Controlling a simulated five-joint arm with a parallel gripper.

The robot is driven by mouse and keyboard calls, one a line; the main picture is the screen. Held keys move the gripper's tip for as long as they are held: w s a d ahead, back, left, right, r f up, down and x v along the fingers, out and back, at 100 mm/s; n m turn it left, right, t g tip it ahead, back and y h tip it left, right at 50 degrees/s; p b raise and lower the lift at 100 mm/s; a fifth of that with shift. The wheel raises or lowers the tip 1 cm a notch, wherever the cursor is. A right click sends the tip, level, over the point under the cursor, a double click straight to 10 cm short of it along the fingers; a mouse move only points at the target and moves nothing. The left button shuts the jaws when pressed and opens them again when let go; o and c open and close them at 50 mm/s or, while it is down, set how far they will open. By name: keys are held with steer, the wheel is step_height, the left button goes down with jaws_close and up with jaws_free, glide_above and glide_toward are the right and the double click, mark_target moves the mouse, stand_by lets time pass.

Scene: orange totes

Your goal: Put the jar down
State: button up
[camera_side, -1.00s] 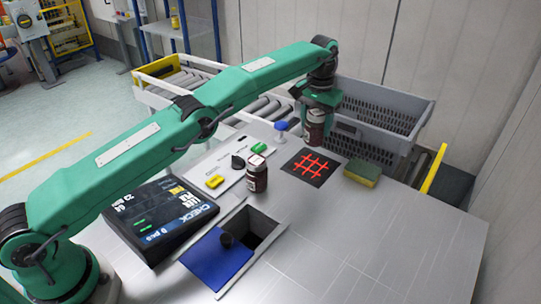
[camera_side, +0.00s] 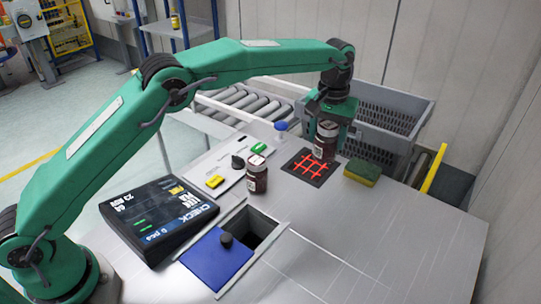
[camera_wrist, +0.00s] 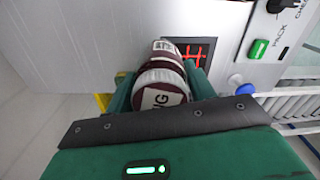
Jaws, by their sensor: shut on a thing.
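My gripper (camera_side: 333,118) is shut on a dark red jar (camera_side: 326,142) with a pale lid and a white label. The jar is upright at the right part of a black square mat with a red grid (camera_side: 309,168). I cannot tell from the side view whether its base touches the mat. In the wrist view the jar (camera_wrist: 160,85) sits between the fingers, and part of the red grid (camera_wrist: 197,52) shows beyond it. A second dark jar (camera_side: 257,180) stands upright on the table, left of the mat.
A yellow-green sponge (camera_side: 362,172) lies right of the mat. A grey crate (camera_side: 385,125) stands behind. A blue-topped item (camera_side: 281,128) and a green button (camera_side: 258,148) are at the back left. A square opening (camera_side: 262,226) with a blue lid (camera_side: 216,257) is in front. The right tabletop is clear.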

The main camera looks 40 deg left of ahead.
steer(key=s+d+n, duration=0.2)
steer(key=s+d, duration=0.1)
steer(key=s, duration=1)
steer(key=shift+n, duration=0.4)
steer(key=shift+d+r, duration=0.1)
steer(key=w+a+f, duration=0.7)
steer(key=w, duration=0.2)
steer(key=shift+a, duration=0.4)
steer(key=shift+s+f, duration=0.1)
steer(key=shift+f, duration=1.9)
steer(key=shift+f, duration=0.1)
